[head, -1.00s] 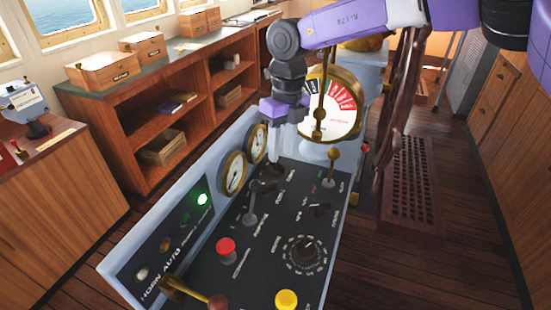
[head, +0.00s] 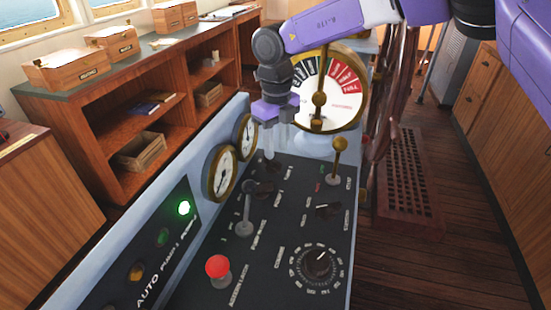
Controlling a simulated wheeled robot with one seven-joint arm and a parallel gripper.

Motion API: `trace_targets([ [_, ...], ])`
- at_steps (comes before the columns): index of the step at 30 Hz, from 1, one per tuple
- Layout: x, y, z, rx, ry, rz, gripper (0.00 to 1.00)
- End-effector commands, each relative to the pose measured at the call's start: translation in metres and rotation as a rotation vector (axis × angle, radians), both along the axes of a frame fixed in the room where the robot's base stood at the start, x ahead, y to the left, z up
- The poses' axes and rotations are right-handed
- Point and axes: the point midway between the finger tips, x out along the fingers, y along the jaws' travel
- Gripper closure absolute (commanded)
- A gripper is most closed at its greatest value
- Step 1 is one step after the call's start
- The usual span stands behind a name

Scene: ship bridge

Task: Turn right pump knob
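The dark sloped console (head: 285,225) carries several controls. A black knob (head: 263,189) sits near its left edge, by the gauges. Another dark control (head: 269,166) lies just beyond it, partly hidden by my fingertips. A second black knob (head: 326,210) with a pointer is at the right. The labels are too small to read, so I cannot tell which knob is the right pump knob. My gripper (head: 277,143) points down over the console's far left part, its two pale fingers apart with nothing seen between them. I cannot tell whether they touch the control beneath.
A grey lever (head: 245,215), a red button (head: 219,267), a large round dial (head: 319,264) and a brass-topped lever (head: 338,160) stand around the knobs. Two gauges and a lit green lamp (head: 184,208) line the left panel. A telegraph dial (head: 328,90) stands behind my gripper.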

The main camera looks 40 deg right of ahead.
Motion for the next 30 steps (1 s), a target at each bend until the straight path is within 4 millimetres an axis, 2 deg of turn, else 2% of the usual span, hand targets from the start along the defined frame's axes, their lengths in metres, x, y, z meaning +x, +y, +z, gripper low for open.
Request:
trace_targets([
  [3, -0.001, 0.0, -0.019, 0.001, 0.002, 0.001, 0.66],
  [9, 0.0, 0.001, -0.04, 0.0, 0.001, 0.0, 0.66],
  [20, 0.0, 0.0, -0.045, 0.0, -0.001, 0.0, 0.66],
  [25, 0.0, 0.0, -0.045, 0.0, -0.001, 0.0, 1.0],
  [30, 0.0, 0.0, -0.045, 0.0, -0.001, 0.0, 1.0],
])
